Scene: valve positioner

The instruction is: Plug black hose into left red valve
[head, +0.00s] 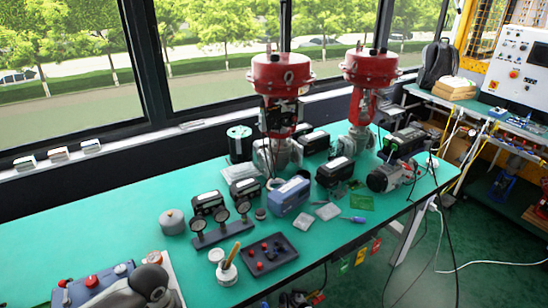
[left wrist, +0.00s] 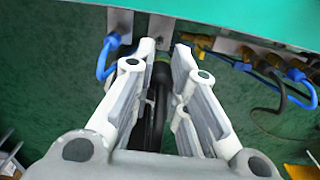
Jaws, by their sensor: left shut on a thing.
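The left red valve (head: 282,75) stands upright at the back of the green table, with a round red top over a dark and grey body. A second red valve (head: 370,66) stands to its right. In the left wrist view, my left gripper (left wrist: 163,56) is shut on the black hose (left wrist: 158,112). The gripper is at the front edge of the table, well away from the left valve. My right gripper is in neither view.
Blue hoses (left wrist: 108,56) and yellow fittings (left wrist: 200,42) hang from the table edge beside the gripper. Black-and-grey boxes, gauges (head: 222,221) and a button panel (head: 267,254) stand between the front edge and the valves. The table's left part is mostly clear.

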